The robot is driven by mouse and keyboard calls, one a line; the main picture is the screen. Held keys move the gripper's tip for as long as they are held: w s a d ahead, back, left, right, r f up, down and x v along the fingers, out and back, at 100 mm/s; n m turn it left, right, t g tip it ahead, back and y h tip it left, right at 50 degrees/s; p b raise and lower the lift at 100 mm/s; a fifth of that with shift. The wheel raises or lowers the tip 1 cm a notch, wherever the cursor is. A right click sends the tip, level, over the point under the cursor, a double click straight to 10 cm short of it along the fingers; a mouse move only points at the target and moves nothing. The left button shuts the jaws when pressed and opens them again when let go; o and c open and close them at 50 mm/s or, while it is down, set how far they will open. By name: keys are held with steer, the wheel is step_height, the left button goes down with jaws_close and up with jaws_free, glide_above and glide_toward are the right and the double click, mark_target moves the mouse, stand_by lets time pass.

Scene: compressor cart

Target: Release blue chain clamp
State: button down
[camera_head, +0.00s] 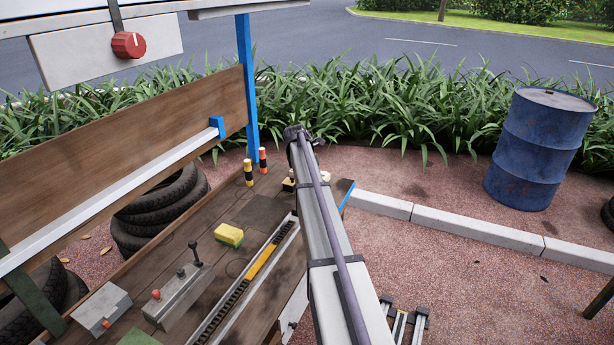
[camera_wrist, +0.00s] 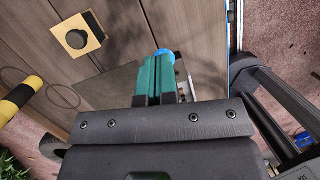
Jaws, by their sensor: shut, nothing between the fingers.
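My gripper (camera_wrist: 153,70) shows in the wrist view as two teal fingers, side by side and shut with nothing between them. A rounded blue part (camera_wrist: 165,54), which may be the blue chain clamp, shows just past the fingertips. The fingers hide most of it, and I cannot tell whether they touch it. In the head view a dark chain with a yellow strip (camera_head: 264,261) lies in a grey channel (camera_head: 229,298) on the wooden bench. My arm covers the channel's far right side there, and neither my fingers nor the blue part can be made out.
A black knob on a yellowish plate (camera_wrist: 76,39) and a yellow-black post (camera_wrist: 20,100) are on the left in the wrist view. A yellow sponge-like block (camera_head: 229,236) and a grey lever unit (camera_head: 180,293) stand left of the channel. A blue drum (camera_head: 540,150) is away right.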

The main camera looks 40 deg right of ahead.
steer(key=shift+r, duration=0.1)
step_height(320, 180, up, 9)
steer(key=w+d+p, duration=0.1)
steer(key=w+p, duration=0.1)
steer(key=p, duration=0.7)
steer(key=shift+w+d+r, duration=0.15)
steer(key=shift+w+d, duration=0.15)
steer(key=shift+d, duration=0.1)
